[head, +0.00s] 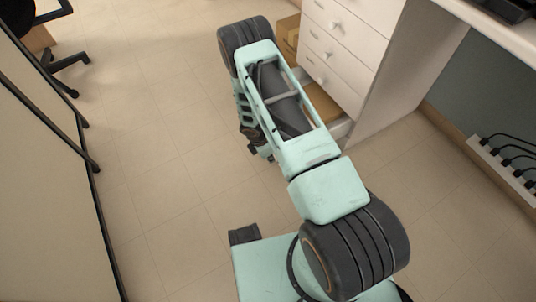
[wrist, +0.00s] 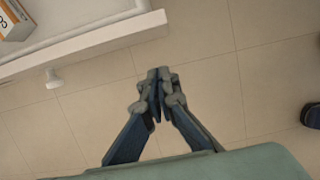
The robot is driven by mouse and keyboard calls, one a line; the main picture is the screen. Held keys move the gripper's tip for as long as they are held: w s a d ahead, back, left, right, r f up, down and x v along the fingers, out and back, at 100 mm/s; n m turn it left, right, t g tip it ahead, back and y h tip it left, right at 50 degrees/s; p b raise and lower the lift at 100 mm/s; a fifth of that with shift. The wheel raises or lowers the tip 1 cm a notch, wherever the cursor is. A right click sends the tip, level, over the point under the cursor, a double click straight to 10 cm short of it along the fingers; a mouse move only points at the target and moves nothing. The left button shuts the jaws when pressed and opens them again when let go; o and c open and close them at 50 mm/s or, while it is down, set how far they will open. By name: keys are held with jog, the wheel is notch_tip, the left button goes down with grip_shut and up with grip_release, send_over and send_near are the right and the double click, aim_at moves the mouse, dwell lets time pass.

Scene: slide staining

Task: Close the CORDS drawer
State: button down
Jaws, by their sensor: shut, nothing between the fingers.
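A bottom drawer (head: 342,129) of the white cabinet stands pulled open, partly hidden behind my arm in the head view. No CORDS label is readable. In the wrist view, its white front (wrist: 110,40) crosses the upper left, with a round knob (wrist: 53,78) on its outer face. My gripper (wrist: 158,76) is shut and empty, to the right of the knob, on the outer side of the front near its right end. A gap of floor shows between fingertips and front in the picture. In the head view my gripper is mostly hidden below my arm.
The upper drawers (head: 340,40) of the cabinet look shut. A box with orange print (wrist: 16,20) lies inside the open drawer. A cardboard box (head: 288,34) stands beyond my arm. A power strip (head: 505,165) is at the right wall. The tiled floor (head: 165,180) at left is clear.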

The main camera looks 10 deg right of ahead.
jog(key=d, duration=0.1)
jog(key=w+d, duration=0.1)
jog(key=d+f, duration=0.1)
jog(key=d, duration=0.1)
jog(key=shift+w+f+b, duration=0.1)
jog(key=shift+w+b, duration=0.1)
jog(key=shift+b, duration=0.2)
jog(key=shift+d, duration=0.1)
